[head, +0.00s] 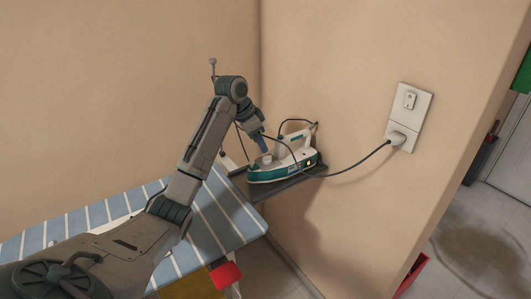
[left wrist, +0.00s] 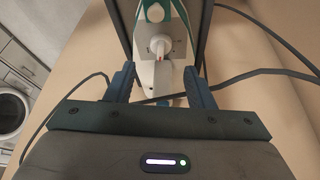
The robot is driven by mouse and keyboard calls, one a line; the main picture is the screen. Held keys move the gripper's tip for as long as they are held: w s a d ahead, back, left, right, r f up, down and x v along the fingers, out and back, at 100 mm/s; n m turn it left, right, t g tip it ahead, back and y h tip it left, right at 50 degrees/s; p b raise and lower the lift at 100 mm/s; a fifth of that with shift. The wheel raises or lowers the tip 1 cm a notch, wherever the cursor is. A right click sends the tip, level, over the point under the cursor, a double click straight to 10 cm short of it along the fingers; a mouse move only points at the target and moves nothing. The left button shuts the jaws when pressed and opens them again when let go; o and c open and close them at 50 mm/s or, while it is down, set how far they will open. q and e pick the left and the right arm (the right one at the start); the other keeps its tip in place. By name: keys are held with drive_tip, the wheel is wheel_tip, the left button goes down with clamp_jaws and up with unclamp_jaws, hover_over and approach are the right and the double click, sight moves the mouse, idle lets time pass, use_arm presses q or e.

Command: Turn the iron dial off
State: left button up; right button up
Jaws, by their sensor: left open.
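A white and teal iron (head: 285,163) rests on a dark iron rest (head: 290,185) at the end of the ironing board, against the wall. A small amber light shows on its side. My left gripper (head: 266,149) reaches down over the front of the iron. In the left wrist view the iron's dial (left wrist: 160,46) is a pale round knob with a small red mark, just ahead of the fingers. The left gripper (left wrist: 162,82) is open, its blue fingers on either side of a pale part below the dial. I cannot tell whether they touch it. My right gripper is not in view.
The iron's cord (head: 350,169) runs to a plug in the wall outlet (head: 402,135). The striped ironing board (head: 218,215) lies below my left arm. Walls stand close behind and to the right. A washing machine (left wrist: 10,108) shows at the left wrist view's edge.

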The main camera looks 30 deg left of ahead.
sight(267, 156)
use_arm(q)
drive_tip(key=x, duration=0.5)
drive_tip(key=shift+r+p, duration=0.1)
drive_tip(key=shift+p, duration=0.2)
drive_tip(key=shift+w+d+f, duration=0.15)
drive_tip(key=shift+w+f, duration=0.05)
drive_tip(key=shift+f, duration=0.45)
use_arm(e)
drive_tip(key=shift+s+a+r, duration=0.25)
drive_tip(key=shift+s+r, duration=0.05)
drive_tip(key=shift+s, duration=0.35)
